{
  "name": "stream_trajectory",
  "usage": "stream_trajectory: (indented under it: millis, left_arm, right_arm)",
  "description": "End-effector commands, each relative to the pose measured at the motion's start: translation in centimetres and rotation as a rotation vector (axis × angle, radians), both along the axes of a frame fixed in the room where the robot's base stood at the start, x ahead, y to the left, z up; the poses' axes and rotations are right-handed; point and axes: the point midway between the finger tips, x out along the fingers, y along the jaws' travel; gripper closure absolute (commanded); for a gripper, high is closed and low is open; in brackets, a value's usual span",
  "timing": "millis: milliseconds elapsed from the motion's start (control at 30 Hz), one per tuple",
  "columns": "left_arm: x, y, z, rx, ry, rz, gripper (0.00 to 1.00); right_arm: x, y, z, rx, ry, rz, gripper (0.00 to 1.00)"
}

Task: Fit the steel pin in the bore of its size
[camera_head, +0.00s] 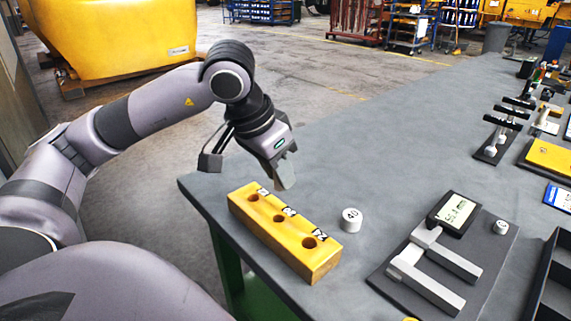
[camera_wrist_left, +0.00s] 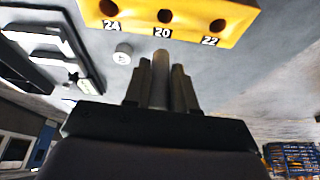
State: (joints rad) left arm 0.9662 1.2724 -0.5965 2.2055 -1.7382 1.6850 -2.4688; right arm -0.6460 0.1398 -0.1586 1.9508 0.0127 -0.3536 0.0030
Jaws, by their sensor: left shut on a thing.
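A yellow block (camera_head: 290,232) with three round bores in a row lies near the table's corner. In the left wrist view the same block (camera_wrist_left: 185,33) shows the labels 24, 20 and 22, left to right. My left gripper (camera_head: 284,174) is above and beyond the block in the head view, pointing down. It is shut on a grey steel pin (camera_wrist_left: 160,75), seen between its fingers in the left wrist view. The pin's far end appears just short of the label 20, apart from the bores; its height over the table is unclear. My right gripper is not in view.
A small pale cylinder marked with a number (camera_head: 351,221) stands beside the block. Right of it, a dark mat (camera_head: 388,284) bears a grey caliper-like gauge (camera_head: 428,284) and a display (camera_head: 456,213). More tools line the table's right side. The grey tabletop (camera_head: 370,150) is clear beyond the block.

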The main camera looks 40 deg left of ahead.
Motion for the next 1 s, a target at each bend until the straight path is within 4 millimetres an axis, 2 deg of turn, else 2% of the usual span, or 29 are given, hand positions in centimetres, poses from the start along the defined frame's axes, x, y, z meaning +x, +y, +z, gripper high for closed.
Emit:
stream_trajectory:
  millis: [367,900,1000]
  left_arm:
    - [-0.1,0.0,0.1,0.014,-0.006,0.024,1.00]
    - [-0.1,0.0,-4.8,0.014,-0.004,0.025,1.00]
    - [-0.1,0.0,-5.4,0.014,-0.004,0.025,1.00]
  right_arm:
    - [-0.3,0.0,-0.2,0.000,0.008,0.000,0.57]
    - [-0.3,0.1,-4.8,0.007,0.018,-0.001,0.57]
    - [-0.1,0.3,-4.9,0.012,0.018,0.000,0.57]
